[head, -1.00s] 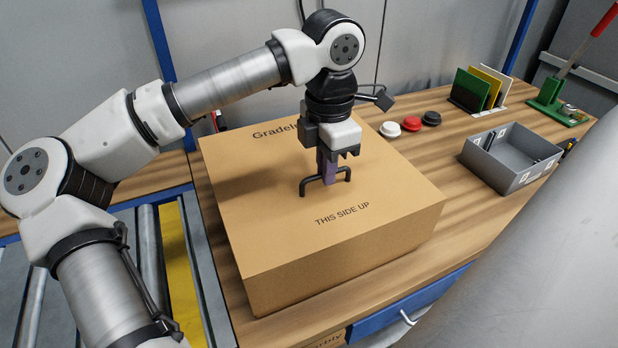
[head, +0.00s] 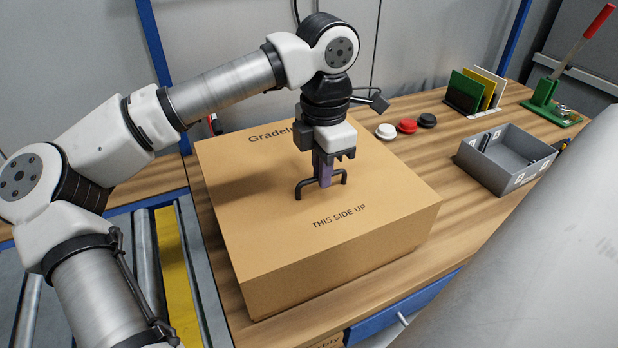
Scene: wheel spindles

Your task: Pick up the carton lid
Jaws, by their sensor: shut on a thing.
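The carton lid (head: 260,215) is a large tan cardboard box shape with "THIS SIDE UP" printed on its top. It sits on the wooden table, and I see no gap under its front edge. A black handle (head: 299,190) stands up from the middle of its top. My gripper (head: 323,178) points down over the lid and is shut on this handle. The exact contact of the fingers is partly hidden. What is under the lid is hidden.
White, red (head: 406,125) and black round caps lie behind the lid on the right. A grey bin (head: 506,160) stands further right, with upright coloured plates (head: 475,92) and a green lever press (head: 551,105) behind. A roller conveyor (head: 150,270) runs along the left.

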